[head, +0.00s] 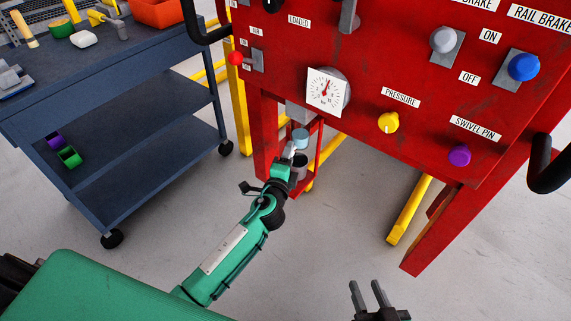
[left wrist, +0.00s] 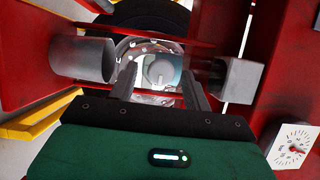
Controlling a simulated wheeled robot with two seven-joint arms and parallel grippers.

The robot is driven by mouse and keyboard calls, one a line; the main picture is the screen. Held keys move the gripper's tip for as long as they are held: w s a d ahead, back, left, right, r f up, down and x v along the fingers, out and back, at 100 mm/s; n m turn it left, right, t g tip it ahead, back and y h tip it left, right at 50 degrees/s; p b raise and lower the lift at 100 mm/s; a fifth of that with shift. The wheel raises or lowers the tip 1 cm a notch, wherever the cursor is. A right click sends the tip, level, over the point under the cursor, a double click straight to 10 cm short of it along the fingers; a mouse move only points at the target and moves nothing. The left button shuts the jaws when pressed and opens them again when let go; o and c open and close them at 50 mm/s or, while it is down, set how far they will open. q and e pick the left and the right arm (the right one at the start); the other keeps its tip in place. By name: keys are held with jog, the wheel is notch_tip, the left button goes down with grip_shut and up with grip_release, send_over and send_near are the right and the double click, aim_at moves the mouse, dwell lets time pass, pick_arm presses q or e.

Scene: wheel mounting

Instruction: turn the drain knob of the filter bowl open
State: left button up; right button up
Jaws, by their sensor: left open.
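The filter bowl (head: 300,136) is a small pale blue part under the red panel, beside a red post. In the left wrist view, a round grey knob (left wrist: 160,72) shows in front of the pale blue bowl. My left gripper (head: 292,153) is at the bowl, partly hiding it in the head view. In the left wrist view, my left gripper (left wrist: 160,82) is open, with one finger on each side of the knob. I cannot tell whether the fingers touch it. My right gripper (head: 368,288) is open and empty, low in the head view, away from the bowl.
A white dial gauge (head: 326,91) sits above the bowl on the red panel (head: 380,60). A blue cart (head: 110,100) stands left. The floor between cart and panel is clear.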

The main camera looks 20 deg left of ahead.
pick_arm(q)
jog(key=s, duration=1.3)
jog(key=shift+s+d, duration=0.3)
jog(key=shift+s, duration=0.05)
pick_arm(e)
jog(key=shift+w+r+t, duration=0.15)
jog(key=shift+r+t, duration=0.05)
jog(key=shift+t, duration=0.1)
jog(key=shift+r, duration=0.1)
